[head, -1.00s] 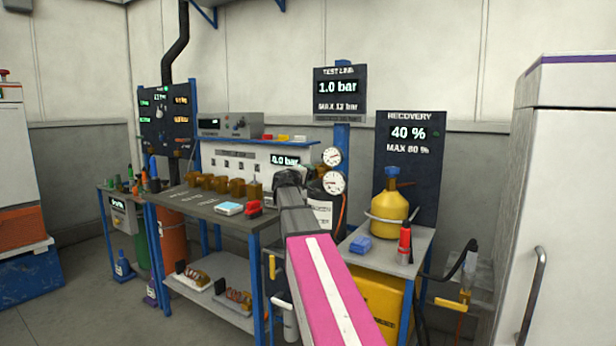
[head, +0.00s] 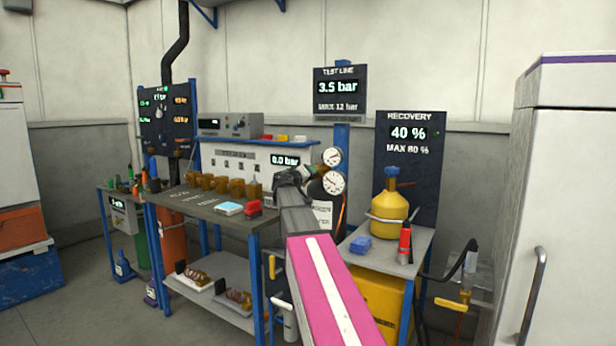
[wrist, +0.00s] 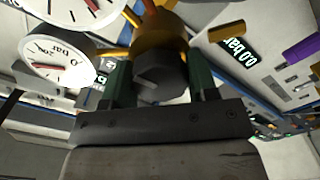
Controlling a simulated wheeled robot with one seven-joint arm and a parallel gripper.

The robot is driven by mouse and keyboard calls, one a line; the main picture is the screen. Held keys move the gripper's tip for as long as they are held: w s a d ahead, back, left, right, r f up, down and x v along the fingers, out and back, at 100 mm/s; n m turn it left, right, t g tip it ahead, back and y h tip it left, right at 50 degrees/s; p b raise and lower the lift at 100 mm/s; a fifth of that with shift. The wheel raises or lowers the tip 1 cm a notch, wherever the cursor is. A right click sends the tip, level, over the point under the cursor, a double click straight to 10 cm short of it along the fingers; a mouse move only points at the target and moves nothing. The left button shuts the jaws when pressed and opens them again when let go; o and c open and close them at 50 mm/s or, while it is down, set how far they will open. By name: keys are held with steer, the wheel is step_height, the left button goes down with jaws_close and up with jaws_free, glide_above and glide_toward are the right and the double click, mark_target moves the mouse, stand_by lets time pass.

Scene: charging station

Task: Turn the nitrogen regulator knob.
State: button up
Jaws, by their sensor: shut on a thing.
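The nitrogen regulator knob (wrist: 162,75) is a dark round knob on a brass body (wrist: 158,38), seen close up in the wrist view. My gripper (wrist: 160,88) is shut on the knob, with one finger on each side of it. In the head view my gripper (head: 290,178) is at the regulator, beside two white gauges (head: 332,170), and hides the knob. The dark nitrogen cylinder (head: 322,200) stands behind it. The test line display (head: 338,87) reads 3.5 bar.
A workbench (head: 215,205) with brass fittings and a red item is left of my arm. A panel display on it reads 0.0 bar. A cart (head: 395,245) with a yellow recovery cylinder (head: 388,213) stands to the right. A white cabinet (head: 570,200) is at far right.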

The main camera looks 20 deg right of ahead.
steer(key=o, duration=0.9)
steer(key=v, duration=1)
steer(key=shift+s+a, duration=0.3)
steer(key=s+a+f+g+y, duration=0.1)
steer(key=s+f+g+y, duration=0.15)
steer(key=f, duration=0.75)
steer(key=s+a+f+g+y, duration=0.15)
steer(key=s+f, duration=0.25)
steer(key=f, duration=0.6)
steer(key=s+a+f+g+y, duration=0.1)
steer(key=s+f+y, duration=0.2)
steer(key=f, duration=0.7)
steer(key=s+a+f+g+y, duration=0.2)
steer(key=s+a+f, duration=0.1)
steer(key=s+f, duration=0.2)
steer(key=s+a+f+n+g+y, duration=0.1)
steer(key=s+a+f+g+y, duration=0.1)
steer(key=s+a+f, duration=0.2)
steer(key=s+a+f+g+y, duration=0.2)
steer(key=s+a+f+y, duration=0.1)
steer(key=s+f, duration=0.5)
steer(key=shift+a+f, duration=0.3)
steer(key=shift+f, duration=0.55)
